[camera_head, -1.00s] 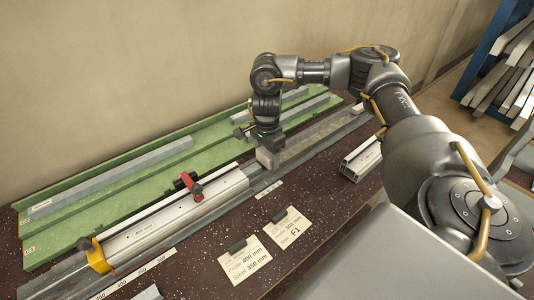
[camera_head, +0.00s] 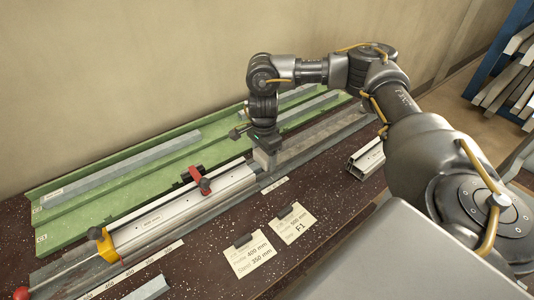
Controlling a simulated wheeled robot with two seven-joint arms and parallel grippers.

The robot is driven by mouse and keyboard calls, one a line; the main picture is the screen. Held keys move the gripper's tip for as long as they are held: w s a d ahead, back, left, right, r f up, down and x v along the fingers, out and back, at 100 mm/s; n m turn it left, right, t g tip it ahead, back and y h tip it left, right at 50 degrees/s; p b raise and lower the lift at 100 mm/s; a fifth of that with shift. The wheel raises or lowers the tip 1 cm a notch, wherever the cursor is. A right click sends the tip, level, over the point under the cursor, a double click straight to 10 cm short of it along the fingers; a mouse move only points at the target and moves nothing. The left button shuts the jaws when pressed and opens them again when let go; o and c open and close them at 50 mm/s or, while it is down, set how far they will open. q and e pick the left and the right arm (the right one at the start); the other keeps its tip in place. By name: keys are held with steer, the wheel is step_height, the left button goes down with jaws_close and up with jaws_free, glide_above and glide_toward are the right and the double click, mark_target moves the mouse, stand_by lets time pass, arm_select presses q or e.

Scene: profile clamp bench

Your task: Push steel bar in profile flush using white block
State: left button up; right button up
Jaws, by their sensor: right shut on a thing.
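The white aluminium profile (camera_head: 180,211) lies in the bench channel, running from lower left to the middle. A red-handled clamp (camera_head: 201,182) sits over it and a yellow stop (camera_head: 105,244) stands at its left end. My right gripper (camera_head: 264,142) points down, shut on the pale white block (camera_head: 263,158). The block is at the profile's right end; I cannot tell whether they touch. The steel bar inside the profile cannot be made out. My left gripper is out of view.
A green tray (camera_head: 62,223) with grey bars (camera_head: 125,167) lies behind the profile. Two paper cards (camera_head: 250,255) lie in front on the dark speckled bench. A short loose profile (camera_head: 367,160) lies to the right. The grey channel continues right of the block.

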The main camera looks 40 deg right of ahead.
mark_target(255, 166)
steer(key=shift+a+p, duration=0.35)
steer(key=shift+a, duration=1.45)
steer(key=shift+d, duration=0.1)
steer(key=shift+d, duration=0.95)
steer(key=shift+r, duration=0.1)
step_height(255, 166, up, 10)
steer(key=p, duration=0.9)
steer(key=shift+p, duration=0.35)
steer(key=shift+a, duration=0.1)
